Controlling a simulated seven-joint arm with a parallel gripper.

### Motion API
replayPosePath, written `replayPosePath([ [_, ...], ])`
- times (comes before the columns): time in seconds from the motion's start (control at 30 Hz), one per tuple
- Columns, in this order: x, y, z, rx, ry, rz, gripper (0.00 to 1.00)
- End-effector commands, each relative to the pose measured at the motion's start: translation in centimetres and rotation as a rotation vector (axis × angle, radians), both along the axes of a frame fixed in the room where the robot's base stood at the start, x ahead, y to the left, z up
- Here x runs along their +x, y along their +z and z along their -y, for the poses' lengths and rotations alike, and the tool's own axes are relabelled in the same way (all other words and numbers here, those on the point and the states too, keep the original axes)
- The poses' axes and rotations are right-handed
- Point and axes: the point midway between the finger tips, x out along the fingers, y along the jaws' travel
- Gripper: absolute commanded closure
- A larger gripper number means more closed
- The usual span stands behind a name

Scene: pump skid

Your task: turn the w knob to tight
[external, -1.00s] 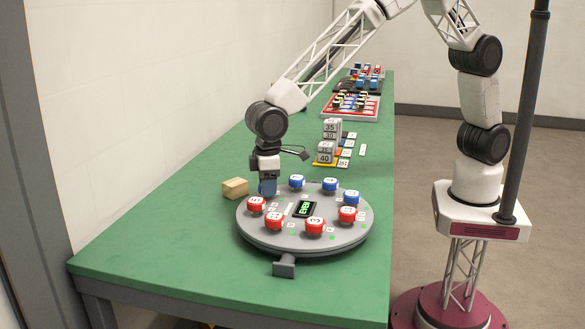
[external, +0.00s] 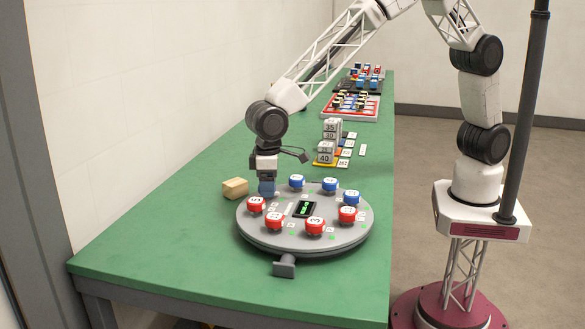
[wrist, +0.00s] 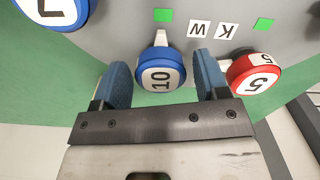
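A blue knob marked 10 (wrist: 160,77) sits between the two blue fingers of my gripper (wrist: 162,68) in the wrist view. A gap shows on each side of it, so the fingers are open around the knob. Tiles W (wrist: 199,30) and K (wrist: 226,32) lie just beyond it, between it and a red knob marked 5 (wrist: 252,73). I cannot tell for sure which knob the W tile belongs to. In the external view my gripper (external: 267,192) points down at the far left rim of the round grey panel (external: 300,240), hiding the blue knob.
Several red and blue knobs ring the panel around a small display (external: 304,209). Another blue knob (wrist: 52,10) is near my left finger. A wooden block (external: 235,188) lies left of the panel. Numbered grey blocks (external: 326,150) stand behind it on the green table (external: 180,245).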

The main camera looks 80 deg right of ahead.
Motion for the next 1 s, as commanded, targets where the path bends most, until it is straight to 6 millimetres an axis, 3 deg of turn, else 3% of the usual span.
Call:
replayPosePath([
  [0.47, 0.0, 0.4, 0.0, 0.000, 0.000, 0.001, 0.26],
  [1.0, 0.0, 6.4, 0.0, 0.000, 0.000, 0.001, 0.26],
])
